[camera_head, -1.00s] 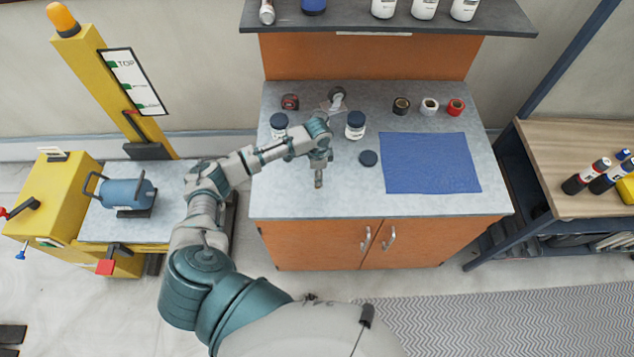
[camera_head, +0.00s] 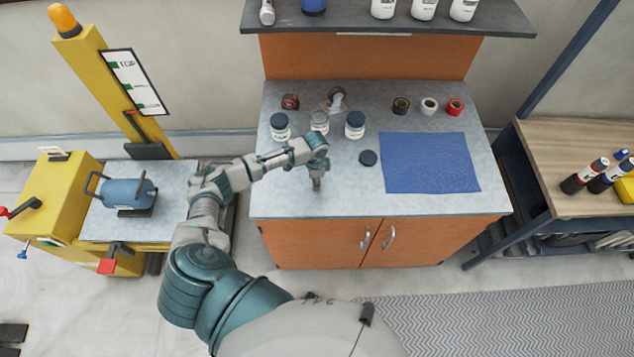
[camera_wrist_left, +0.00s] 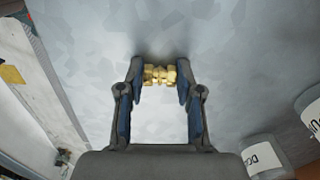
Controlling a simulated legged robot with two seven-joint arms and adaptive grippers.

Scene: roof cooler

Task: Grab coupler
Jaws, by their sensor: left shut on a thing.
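The coupler (camera_wrist_left: 160,75) is a small brass fitting with hex parts. In the left wrist view it lies crosswise between the fingertips of my left gripper, which is shut on it, with a finger pad at each end. In the head view the left gripper (camera_head: 317,186) points down over the front left part of the grey counter (camera_head: 290,190); the coupler cannot be made out there. Whether the coupler touches the counter is hard to tell. My right gripper is not in view.
Several jars stand behind the gripper, among them a left jar (camera_head: 280,127) and a right jar (camera_head: 355,126). Tape rolls (camera_head: 429,106) stand at the back. The counter's front strip is clear.

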